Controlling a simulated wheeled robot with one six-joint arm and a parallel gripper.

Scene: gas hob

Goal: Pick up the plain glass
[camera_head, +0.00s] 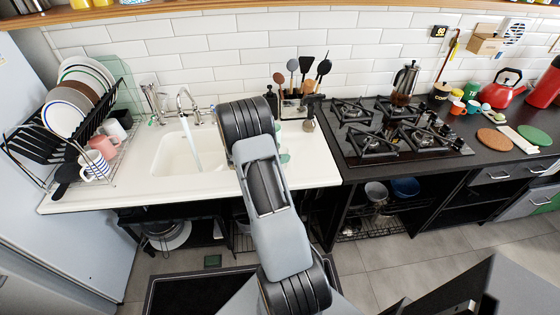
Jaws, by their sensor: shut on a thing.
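My arm rises from the bottom centre and crosses the front of the counter, with its upper joint in front of the right part of the sink. My gripper is hidden behind my own arm, so its jaws do not show. I cannot make out a plain glass. A small pale green thing (284,157) shows just right of my arm; too little of it is visible to tell what it is.
The white sink (170,160) has its tap running. A dish rack (70,125) holds plates and mugs at left. A utensil holder (293,108) stands behind the arm's right side.

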